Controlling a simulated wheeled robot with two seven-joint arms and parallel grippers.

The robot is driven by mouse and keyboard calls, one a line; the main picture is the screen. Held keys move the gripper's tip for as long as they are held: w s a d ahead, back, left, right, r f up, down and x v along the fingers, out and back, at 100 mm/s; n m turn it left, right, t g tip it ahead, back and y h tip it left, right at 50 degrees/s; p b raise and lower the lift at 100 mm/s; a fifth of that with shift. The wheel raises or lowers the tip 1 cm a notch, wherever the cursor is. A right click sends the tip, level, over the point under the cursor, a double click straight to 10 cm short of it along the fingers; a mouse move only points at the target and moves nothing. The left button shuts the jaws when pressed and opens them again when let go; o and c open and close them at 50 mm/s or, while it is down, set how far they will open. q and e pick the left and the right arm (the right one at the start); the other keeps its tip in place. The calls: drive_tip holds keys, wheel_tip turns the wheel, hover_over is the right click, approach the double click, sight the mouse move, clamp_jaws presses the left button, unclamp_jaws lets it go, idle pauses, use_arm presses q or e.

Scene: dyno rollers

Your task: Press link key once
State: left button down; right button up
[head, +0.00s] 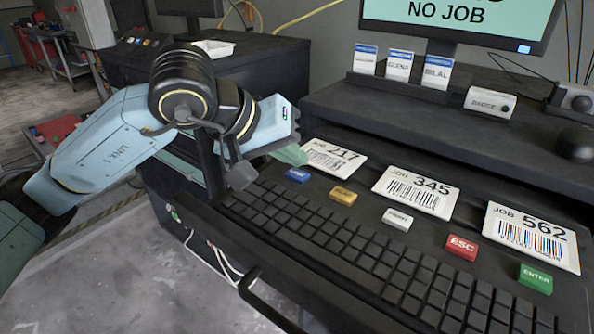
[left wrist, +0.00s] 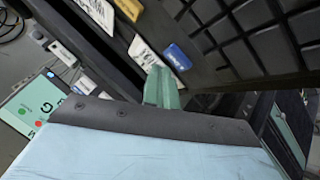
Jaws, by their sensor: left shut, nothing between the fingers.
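A row of coloured keys sits behind the black keyboard (head: 330,235). The blue key (head: 298,175) at the left end carries a label that looks like LINK, though it is too small to read surely. My left gripper (head: 293,154) is shut and empty, its green fingertips just behind the blue key and near the JOB 217 card (head: 333,157). In the left wrist view the fingertips (left wrist: 160,85) appear close to the blue key (left wrist: 178,57); I cannot tell whether they touch. My right gripper is not in view.
Right of the blue key are a yellow key (head: 343,196), a white key (head: 397,219), a red ESC key (head: 461,247) and a green ENTER key (head: 535,278). JOB 345 (head: 415,192) and JOB 562 (head: 532,237) cards lie behind. The monitor (head: 455,18) reads NO JOB.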

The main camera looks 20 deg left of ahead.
sight(292, 176)
use_arm(q)
drive_tip(key=shift+r+p, duration=1.35)
drive_tip(key=shift+r, duration=1.25)
drive_tip(key=shift+f, duration=0.1)
